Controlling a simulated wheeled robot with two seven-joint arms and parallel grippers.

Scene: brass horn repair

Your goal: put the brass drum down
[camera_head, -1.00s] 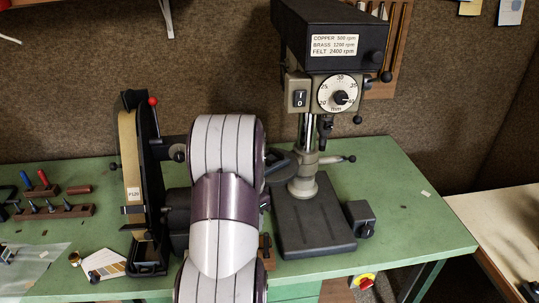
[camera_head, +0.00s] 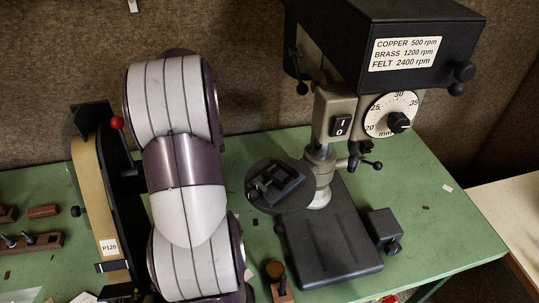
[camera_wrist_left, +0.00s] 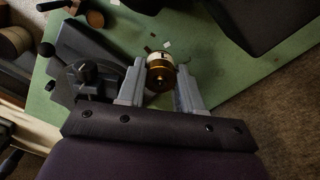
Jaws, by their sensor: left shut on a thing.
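The brass drum (camera_wrist_left: 161,74) shows in the left wrist view, a short golden cylinder with a white band. My left gripper (camera_wrist_left: 160,82) is shut on it, with one grey finger on each side. The green bench (camera_wrist_left: 215,55) shows beyond the drum in that view; I cannot tell how high the drum is above it. In the head view the drum and the gripper are hidden, and only my pale arm shows. My right gripper is in neither view.
In the head view, a drill press (camera_head: 420,50) with a round black table (camera_head: 262,196) and a dark base (camera_head: 330,245) stands right of my arm. A belt sander (camera_head: 95,205) is at the left.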

